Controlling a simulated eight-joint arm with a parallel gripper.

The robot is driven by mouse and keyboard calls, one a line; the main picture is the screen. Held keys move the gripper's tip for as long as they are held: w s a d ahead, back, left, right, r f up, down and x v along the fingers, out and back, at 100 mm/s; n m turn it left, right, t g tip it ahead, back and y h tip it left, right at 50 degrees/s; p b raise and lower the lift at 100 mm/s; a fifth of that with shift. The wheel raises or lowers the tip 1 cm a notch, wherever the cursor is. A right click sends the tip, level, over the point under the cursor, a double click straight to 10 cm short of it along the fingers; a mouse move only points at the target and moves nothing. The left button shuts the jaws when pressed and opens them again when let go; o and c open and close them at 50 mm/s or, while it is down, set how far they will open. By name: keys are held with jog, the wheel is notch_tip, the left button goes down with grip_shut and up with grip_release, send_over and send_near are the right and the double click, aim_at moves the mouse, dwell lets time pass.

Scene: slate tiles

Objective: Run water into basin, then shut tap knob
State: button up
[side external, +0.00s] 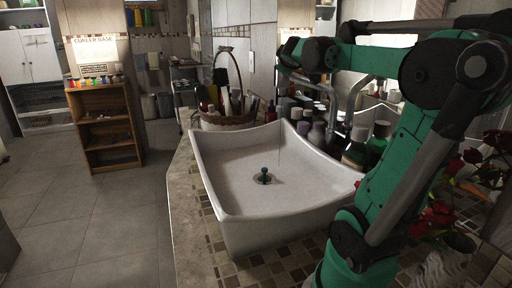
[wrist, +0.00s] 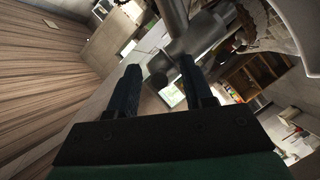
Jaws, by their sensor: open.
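The white square basin (side external: 235,170) sits on a tiled counter, with a dark green stopper piece (side external: 264,176) at its drain. No water is clearly visible in it. The grey metal tap (side external: 354,98) rises behind the basin, partly hidden by bottles and my arm. In the wrist view the tap's grey cylindrical body (wrist: 203,35) is close, just beyond my fingertips. My gripper (wrist: 158,66) is open, its two dark fingers apart, with a dark round end of the tap between or just beyond the tips. I cannot tell whether they touch. In the side view my gripper is up near the tap.
Bottles (side external: 355,150) crowd behind the basin. A wicker basket (side external: 228,120) with items stands at the back left of the counter. Red roses (side external: 440,215) are at the right by my arm. A wooden shelf (side external: 104,128) stands on the floor. The air above the basin is clear.

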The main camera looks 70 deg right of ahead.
jog(key=shift+d, duration=0.15)
grip_shut()
jog(key=shift+f, duration=0.1)
jog(key=shift+s+d+n+t+y, duration=0.2)
jog(key=shift+n+t+y, duration=0.2)
jog(key=shift+n+t, duration=0.3)
jog(key=shift+t, duration=0.3)
grip_release()
